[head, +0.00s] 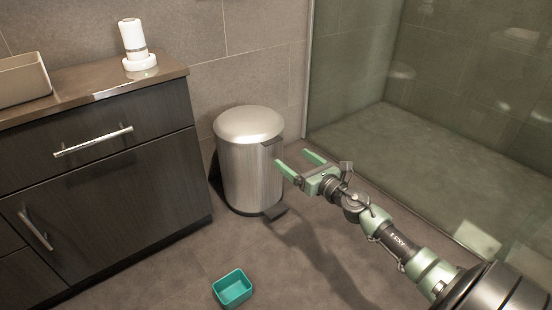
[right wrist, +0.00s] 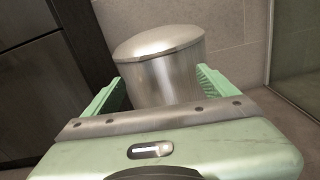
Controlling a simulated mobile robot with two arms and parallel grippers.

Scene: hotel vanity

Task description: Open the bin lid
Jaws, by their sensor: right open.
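The bin (head: 248,175) is a brushed-metal cylinder standing on the floor against the tiled wall. Its domed lid (head: 247,124) is shut. Whether the fingers touch the bin is not clear. My left gripper is not in view.
A dark vanity cabinet (head: 110,185) stands left of the bin, close to it. A teal open box (head: 232,288) lies on the floor in front. A glass shower wall (head: 430,120) is at the right. The floor between the box and bin is clear.

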